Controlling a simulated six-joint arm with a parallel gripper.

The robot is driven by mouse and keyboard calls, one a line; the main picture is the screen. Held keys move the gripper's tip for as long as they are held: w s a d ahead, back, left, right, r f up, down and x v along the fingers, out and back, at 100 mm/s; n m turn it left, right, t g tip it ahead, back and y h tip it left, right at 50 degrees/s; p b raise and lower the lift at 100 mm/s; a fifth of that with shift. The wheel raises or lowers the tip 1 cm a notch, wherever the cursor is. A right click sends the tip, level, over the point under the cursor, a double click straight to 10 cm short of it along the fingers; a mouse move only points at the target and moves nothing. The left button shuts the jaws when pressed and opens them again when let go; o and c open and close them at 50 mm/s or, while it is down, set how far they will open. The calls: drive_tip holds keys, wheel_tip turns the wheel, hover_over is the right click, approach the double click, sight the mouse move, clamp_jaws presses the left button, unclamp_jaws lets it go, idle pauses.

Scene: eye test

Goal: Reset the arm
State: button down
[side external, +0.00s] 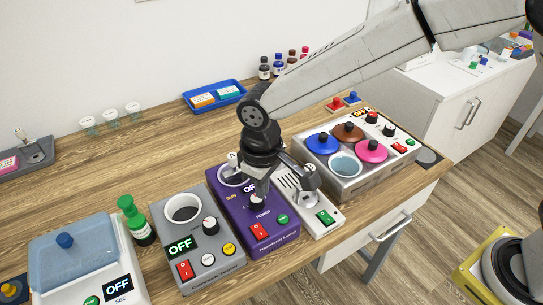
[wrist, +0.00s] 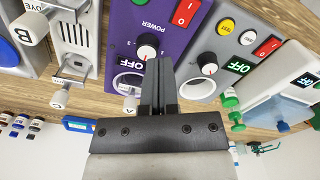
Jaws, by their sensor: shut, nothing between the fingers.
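My gripper (side external: 257,198) points down over the purple device (side external: 224,203) in the side view. Its fingers are shut with nothing between them. They hide part of the purple device's face and display. In the wrist view, the two dark fingertips (wrist: 160,63) lie together just right of a white-marked black knob (wrist: 147,52) on the purple panel (wrist: 185,20). I cannot tell whether they touch the knob or the panel.
A grey device (side external: 208,258) reading OFF stands left, with a green bottle (side external: 132,215) and blue-lidded machine (side external: 70,255) beyond. A narrow white device (side external: 326,231) and a box with coloured lids (side external: 335,181) stand right. Bare wood (side external: 165,150) lies behind.

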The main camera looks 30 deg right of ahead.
drive_tip(key=s+d+m+t, duration=0.1)
drive_tip(key=s+d, duration=0.4)
drive_tip(key=d, duration=0.8)
drive_tip(key=s+d+f+m+t, duration=0.1)
drive_tip(key=s+d+m, duration=0.3)
drive_tip(key=d, duration=1)
drive_tip(key=shift+s+m, duration=0.3)
drive_tip(key=shift+s, duration=0.1)
drive_tip(key=shift+f, duration=0.1)
